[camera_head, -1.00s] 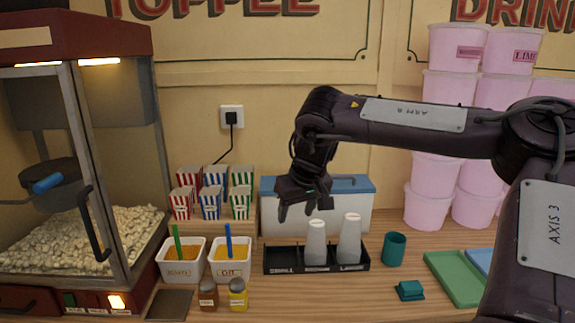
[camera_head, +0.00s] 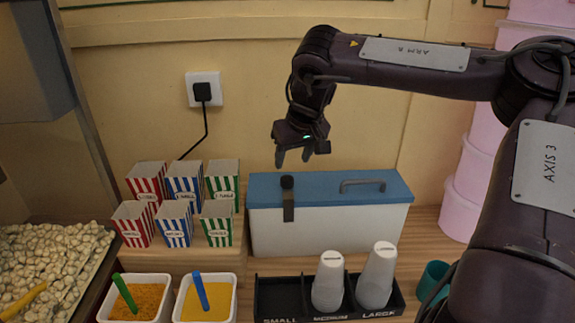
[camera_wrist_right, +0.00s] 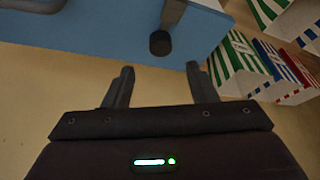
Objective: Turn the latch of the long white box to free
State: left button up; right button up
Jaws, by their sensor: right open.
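The long white box (camera_head: 330,230) with a blue lid (camera_head: 325,181) stands against the back wall in the head view. Its dark latch (camera_head: 288,205) has a round knob (camera_head: 288,182) at the lid's front left, with a flat strap hanging down over the white front. My right gripper (camera_head: 303,155) is above and behind the lid, near the latch, apart from it, open and empty. In the right wrist view, the knob (camera_wrist_right: 160,43) lies beyond the gap between the open fingers (camera_wrist_right: 160,85). My left gripper is in neither view.
Striped popcorn cartons (camera_head: 173,207) stand left of the box. A black cup tray (camera_head: 275,299) with white cups (camera_head: 328,280) stands in front of it. Tubs with spoons (camera_head: 207,297) sit at front left, pink buckets (camera_head: 470,185) at right.

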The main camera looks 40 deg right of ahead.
aim_at(287, 178)
jog(key=shift+w+f+p, duration=0.15)
jog(key=shift+f+p, duration=0.2)
jog(key=shift+f, duration=0.15)
jog(key=p+x, duration=0.1)
jog(key=x, duration=0.4)
jog(key=shift+p, duration=0.35)
jog(key=shift+w+d+f, duration=0.1)
jog(key=shift+w+f, duration=0.15)
jog(key=shift+f, duration=0.4)
jog(key=c, duration=1)
